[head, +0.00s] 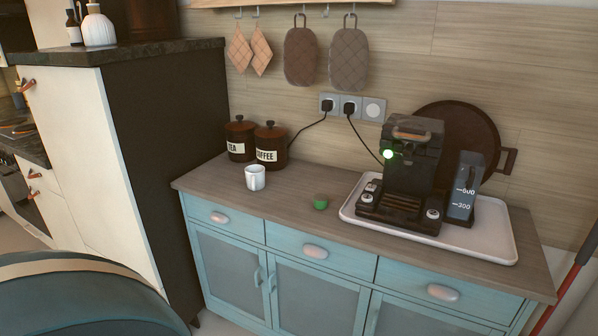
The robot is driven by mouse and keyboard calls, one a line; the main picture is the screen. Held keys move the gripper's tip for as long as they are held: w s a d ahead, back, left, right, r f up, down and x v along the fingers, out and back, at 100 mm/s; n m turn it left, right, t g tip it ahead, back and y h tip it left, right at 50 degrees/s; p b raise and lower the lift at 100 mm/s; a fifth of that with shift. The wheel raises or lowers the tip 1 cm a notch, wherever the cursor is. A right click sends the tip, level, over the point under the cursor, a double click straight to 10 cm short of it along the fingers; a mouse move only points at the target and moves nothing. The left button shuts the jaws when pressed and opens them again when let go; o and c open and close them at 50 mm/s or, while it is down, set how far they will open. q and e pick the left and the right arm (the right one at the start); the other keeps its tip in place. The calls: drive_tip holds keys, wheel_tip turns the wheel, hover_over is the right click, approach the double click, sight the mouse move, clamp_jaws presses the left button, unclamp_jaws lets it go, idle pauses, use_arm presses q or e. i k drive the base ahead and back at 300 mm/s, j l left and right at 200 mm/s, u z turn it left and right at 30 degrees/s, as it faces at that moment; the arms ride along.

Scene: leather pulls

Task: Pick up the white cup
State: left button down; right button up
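The white cup (254,179) stands upright on the wooden top of the blue cabinet, in front of the two dark canisters. Its handle shows on its left side. Neither of my grippers is in the head view, so nothing is seen touching the cup.
Tea (238,140) and coffee (270,148) canisters stand behind the cup. A small green item (320,203) lies to its right. A white tray (484,245) holds a coffee machine (412,160) and a water container (464,187). A tall dark-sided cabinet (165,130) stands at left. A teal rounded object (80,305) fills the lower left.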

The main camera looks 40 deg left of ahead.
sight(255, 174)
drive_tip(key=u, duration=1.6)
drive_tip(key=i+j+z, duration=0.1)
drive_tip(key=z, duration=0.35)
drive_tip(key=i+j+z, duration=0.15)
drive_tip(key=z, duration=0.25)
drive_tip(key=i+j+z, duration=0.1)
drive_tip(key=z, duration=0.35)
drive_tip(key=j, duration=0.1)
